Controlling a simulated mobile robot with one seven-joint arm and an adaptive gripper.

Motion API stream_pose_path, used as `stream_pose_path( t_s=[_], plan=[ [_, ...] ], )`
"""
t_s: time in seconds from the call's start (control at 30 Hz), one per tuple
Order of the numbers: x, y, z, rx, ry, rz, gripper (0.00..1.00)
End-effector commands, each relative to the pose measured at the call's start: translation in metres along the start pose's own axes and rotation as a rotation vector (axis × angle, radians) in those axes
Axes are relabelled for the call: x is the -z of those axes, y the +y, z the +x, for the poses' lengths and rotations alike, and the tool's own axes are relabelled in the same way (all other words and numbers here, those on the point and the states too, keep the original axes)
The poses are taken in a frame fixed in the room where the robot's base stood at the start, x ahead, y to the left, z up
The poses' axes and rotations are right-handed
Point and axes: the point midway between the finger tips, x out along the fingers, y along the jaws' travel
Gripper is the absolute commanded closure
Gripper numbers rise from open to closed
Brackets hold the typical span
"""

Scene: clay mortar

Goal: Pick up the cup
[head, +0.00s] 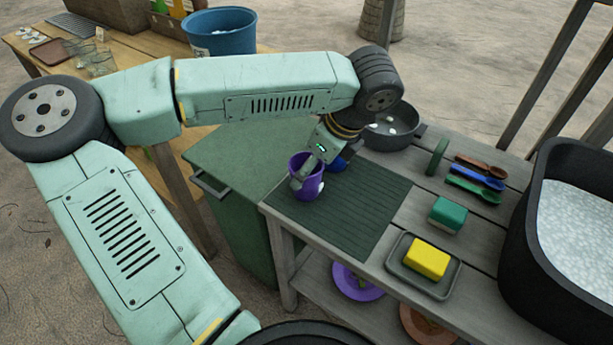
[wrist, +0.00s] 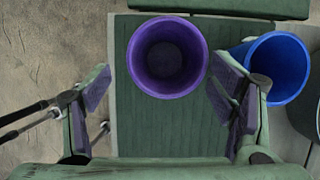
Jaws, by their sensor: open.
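A purple cup (head: 312,188) stands upright near the left corner of the dark green ribbed mat (head: 362,212). In the wrist view the purple cup (wrist: 167,58) shows its open mouth and looks empty. My gripper (head: 308,172) is open at the cup. In the wrist view the fingers of my gripper (wrist: 160,86) lie to the left and right of the cup, the right one closer to it; contact cannot be told. A blue cup (wrist: 275,68) stands just right of the right finger. In the head view the blue cup (head: 338,165) is mostly hidden by my gripper.
A grey pot (head: 390,131) stands behind the mat. Spoons (head: 478,182), a green sponge (head: 447,214) and a yellow block (head: 427,259) on a tray lie to the right. A black basin (head: 530,235) fills the far right. A green bin (head: 235,185) stands left of the table.

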Motion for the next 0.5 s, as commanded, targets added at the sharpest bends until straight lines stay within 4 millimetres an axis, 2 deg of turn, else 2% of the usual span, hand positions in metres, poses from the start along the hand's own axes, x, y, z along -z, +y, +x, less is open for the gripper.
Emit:
stream_pose_path(
  t_s=[0.17,0.33,0.5],
  plan=[
    [0.000,-0.003,0.013,-0.001,0.004,0.002,0.23],
    [0.000,-0.006,0.039,0.000,0.005,0.002,0.23],
    [0.001,-0.007,0.053,0.003,0.004,0.003,0.23]
  ],
)
